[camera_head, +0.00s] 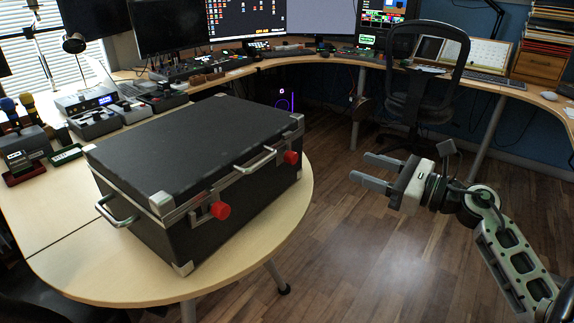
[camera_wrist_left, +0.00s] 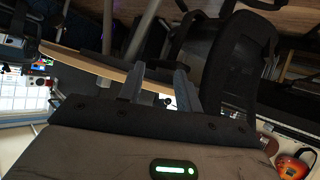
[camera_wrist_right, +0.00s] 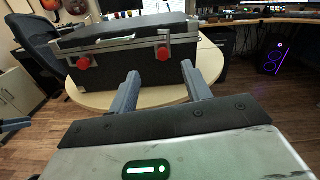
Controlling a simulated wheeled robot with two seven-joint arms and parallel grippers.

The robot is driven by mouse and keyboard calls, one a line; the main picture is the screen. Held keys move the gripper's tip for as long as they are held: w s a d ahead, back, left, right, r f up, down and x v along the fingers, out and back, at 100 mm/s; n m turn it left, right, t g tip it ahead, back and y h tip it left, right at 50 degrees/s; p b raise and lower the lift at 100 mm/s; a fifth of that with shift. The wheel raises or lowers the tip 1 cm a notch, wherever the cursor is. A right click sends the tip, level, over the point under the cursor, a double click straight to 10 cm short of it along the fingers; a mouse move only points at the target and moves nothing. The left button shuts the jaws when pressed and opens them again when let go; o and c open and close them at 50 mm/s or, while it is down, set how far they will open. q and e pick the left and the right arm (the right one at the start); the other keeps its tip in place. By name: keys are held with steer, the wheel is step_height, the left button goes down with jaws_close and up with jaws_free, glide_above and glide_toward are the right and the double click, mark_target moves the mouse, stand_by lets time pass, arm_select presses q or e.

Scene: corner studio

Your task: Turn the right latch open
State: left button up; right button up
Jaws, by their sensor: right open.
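A black case with metal corners (camera_head: 190,145) lies closed on the light wooden table. Its right latch with a red knob (camera_head: 291,157) is on the front face, near the far right corner. The left latch with a red knob (camera_head: 220,211) is at the nearer end, with a handle between them. The right wrist view also shows the right latch knob (camera_wrist_right: 163,53), beyond the fingers. My right gripper (camera_head: 359,167) is open and empty, to the right of the case and apart from it. My left gripper (camera_wrist_left: 160,75) is open and empty in its wrist view, outside the head view.
The round-ended table (camera_head: 100,285) carries the case, with a bare strip along its front edge. An office chair (camera_head: 415,95) is at the back right. Open wooden floor lies right of the table.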

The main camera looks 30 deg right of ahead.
step_height(320, 180, down, 5)
steer(key=b, duration=0.4)
steer(key=p, duration=0.2)
glide_toward(295, 159)
steer(key=x, duration=0.8)
steer(key=shift+w, duration=0.2)
arm_select(q)
steer(key=shift+s+d+f, duration=0.1)
steer(key=shift+f, duration=0.2)
arm_select(e)
steer(key=shift+w+a, duration=0.15)
steer(key=shift+w, duration=0.15)
steer(key=shift+c, duration=0.3)
arm_select(q)
steer(key=shift+r, duration=0.1)
arm_select(e)
steer(key=c, duration=0.9)
